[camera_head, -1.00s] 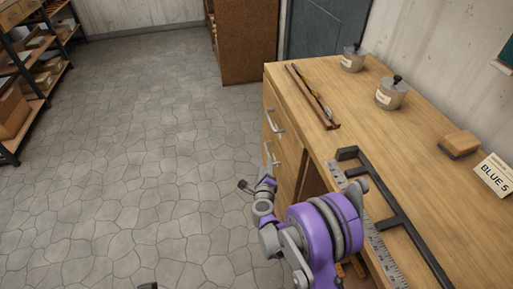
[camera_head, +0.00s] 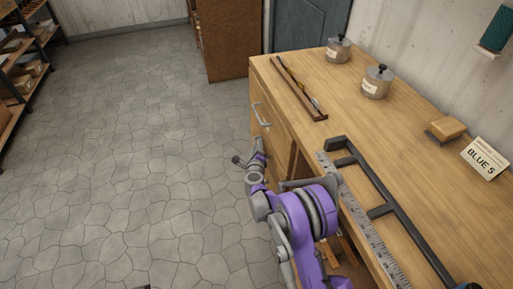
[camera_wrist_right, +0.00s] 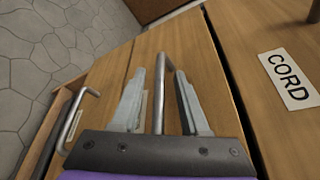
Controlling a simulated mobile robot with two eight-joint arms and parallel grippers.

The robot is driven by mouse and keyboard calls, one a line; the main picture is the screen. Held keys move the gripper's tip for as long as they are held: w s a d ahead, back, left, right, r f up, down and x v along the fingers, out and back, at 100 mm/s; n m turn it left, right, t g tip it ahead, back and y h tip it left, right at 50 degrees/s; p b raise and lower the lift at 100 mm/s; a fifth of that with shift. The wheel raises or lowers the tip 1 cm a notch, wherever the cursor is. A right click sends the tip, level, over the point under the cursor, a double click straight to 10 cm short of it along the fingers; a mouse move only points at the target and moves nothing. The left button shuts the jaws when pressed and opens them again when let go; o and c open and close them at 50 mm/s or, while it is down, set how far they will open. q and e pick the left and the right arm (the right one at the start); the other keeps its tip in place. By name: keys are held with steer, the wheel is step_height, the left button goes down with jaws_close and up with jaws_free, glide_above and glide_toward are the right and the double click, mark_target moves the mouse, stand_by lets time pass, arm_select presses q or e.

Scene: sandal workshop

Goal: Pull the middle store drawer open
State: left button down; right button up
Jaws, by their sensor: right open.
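The workbench's drawer fronts face left in the head view, with an upper drawer handle (camera_head: 262,115) showing. My right gripper (camera_head: 247,162) is beside the drawer fronts, below that handle, and hides part of them. In the right wrist view, my right gripper (camera_wrist_right: 161,98) is open, with its fingers on either side of a metal bar handle (camera_wrist_right: 159,95) on a wooden drawer front (camera_wrist_right: 205,85). I cannot tell if the fingers touch the bar. A second handle (camera_wrist_right: 75,122) is on the neighbouring front at left. My left gripper is not in view.
The bench top (camera_head: 400,135) carries a black metal frame (camera_head: 385,185), a ruler (camera_head: 365,225), two lidded jars, a wooden tray and a "BLUE 5" card (camera_head: 484,158). Floor left of the bench is clear.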

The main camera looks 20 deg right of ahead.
jaws_close()
stand_by(1.4)
